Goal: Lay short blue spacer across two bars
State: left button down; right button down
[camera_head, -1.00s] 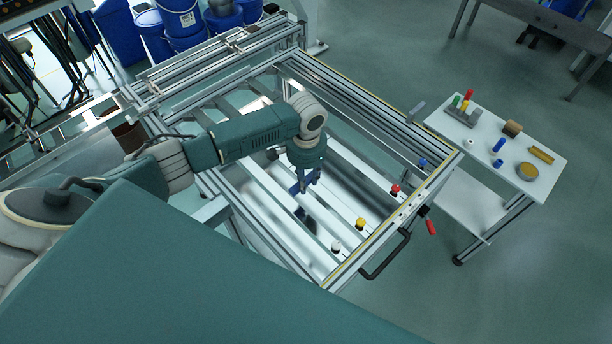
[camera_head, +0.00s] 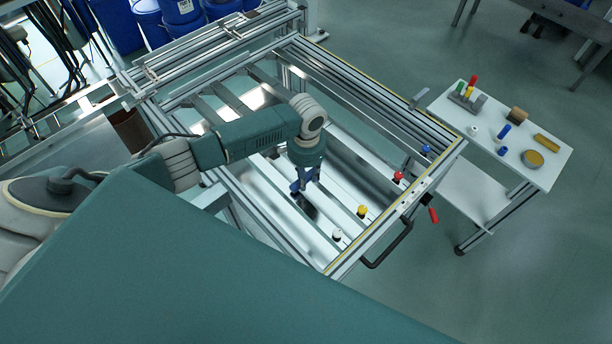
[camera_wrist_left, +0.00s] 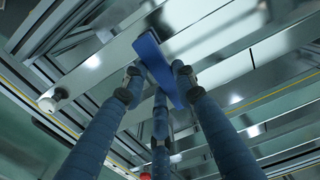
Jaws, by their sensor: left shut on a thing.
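My left gripper (camera_head: 306,184) is over the pale bars (camera_head: 340,207) inside the panel frame, pointing down. It is shut on the short blue spacer (camera_head: 295,187), which shows only in part in the head view. In the left wrist view, the flat blue spacer (camera_wrist_left: 152,55) sits between the fingers of my left gripper (camera_wrist_left: 153,84), with one end sticking out beyond them over a pale bar (camera_wrist_left: 100,66). A dark shadow lies just below the gripper. I cannot tell whether the spacer touches the bars. My right gripper is not in view.
White (camera_head: 337,235), yellow (camera_head: 362,210), red (camera_head: 398,176) and blue (camera_head: 425,149) knobs line the frame's near right side, beside a black handle (camera_head: 388,252). A small white table (camera_head: 548,180) with coloured parts stands at the right.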

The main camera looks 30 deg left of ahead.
pick_arm(q)
jog(key=shift+f+b, duration=0.3)
jog(key=shift+f, duration=0.3)
jog(key=c, duration=1.5)
grip_release()
jog(key=shift+c, duration=0.2)
jog(key=shift+o, duration=1.3)
notch_tip(320, 180, up, 12)
